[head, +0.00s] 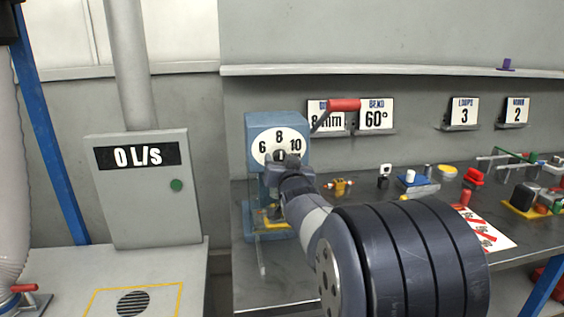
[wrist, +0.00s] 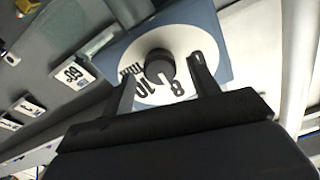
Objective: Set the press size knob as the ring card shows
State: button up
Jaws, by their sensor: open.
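My gripper (head: 277,168) is at the dial. In the wrist view its open fingers straddle the knob, with no clear contact.
The lever's red handle (head: 343,104) sticks out right of the dial. Cards reading 60° (head: 376,115), 3 (head: 464,113) and 2 (head: 516,112) stand on wall ledges. Several small parts crowd the bench at right. A grey cabinet (head: 150,192) stands at left.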

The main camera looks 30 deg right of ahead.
jog(key=v, duration=0.9)
jog(key=shift+s, duration=0.35)
jog(key=shift+w, duration=0.15)
jog(key=x, duration=1)
jog(key=shift+w, duration=0.3)
jog(key=shift+s, duration=0.15)
